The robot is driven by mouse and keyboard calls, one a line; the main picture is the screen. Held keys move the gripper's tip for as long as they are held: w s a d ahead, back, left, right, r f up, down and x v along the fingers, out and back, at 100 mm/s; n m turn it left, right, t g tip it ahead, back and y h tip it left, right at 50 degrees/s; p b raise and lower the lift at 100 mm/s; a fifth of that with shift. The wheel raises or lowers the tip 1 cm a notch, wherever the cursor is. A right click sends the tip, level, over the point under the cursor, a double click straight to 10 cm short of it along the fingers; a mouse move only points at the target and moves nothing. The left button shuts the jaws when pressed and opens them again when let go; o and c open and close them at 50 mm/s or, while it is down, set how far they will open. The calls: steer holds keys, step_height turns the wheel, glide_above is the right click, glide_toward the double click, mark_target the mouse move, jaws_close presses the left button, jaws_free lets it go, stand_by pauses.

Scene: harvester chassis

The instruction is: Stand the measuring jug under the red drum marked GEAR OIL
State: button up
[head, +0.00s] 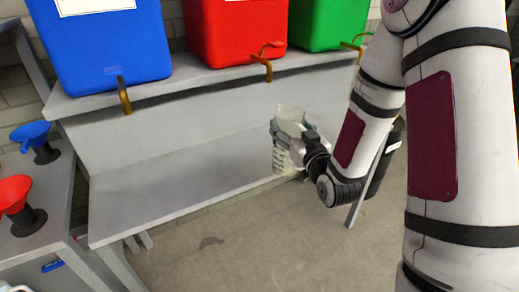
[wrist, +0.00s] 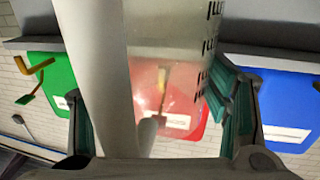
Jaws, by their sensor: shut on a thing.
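The clear measuring jug (head: 284,158) is held in my gripper (head: 294,137), near the front of the lower shelf; whether it touches the shelf is unclear. In the wrist view, the jug (wrist: 178,45) stands between the gripper fingers (wrist: 160,115), its dark graduation marks showing. The red drum (head: 235,32) stands on the upper ledge with its brass tap (head: 268,68) at the front. The jug is below and slightly right of this tap in the head view. The wrist view shows the red drum (wrist: 180,85) through the jug; its label is unreadable.
A blue drum (head: 105,45) and a green drum (head: 322,25) flank the red one, each with a tap. The lower shelf (head: 165,185) is bare on the left. Blue (head: 32,133) and red (head: 14,192) funnels stand on a side bench. A dark bin (head: 385,165) is behind my arm.

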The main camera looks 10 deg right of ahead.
steer(key=shift+a, duration=0.25)
steer(key=shift+w+b, duration=0.25)
steer(key=shift+b, duration=0.4)
steer(key=b, duration=0.2)
steer(key=w+b, duration=0.1)
steer(key=b, duration=0.1)
steer(key=shift+w+a+f, duration=0.15)
steer(key=shift+w+a, duration=0.05)
steer(key=shift+w, duration=0.1)
steer(key=shift+w+b, duration=0.2)
steer(key=shift+b, duration=1.6)
steer(key=b, duration=0.3)
steer(key=shift+f, duration=0.1)
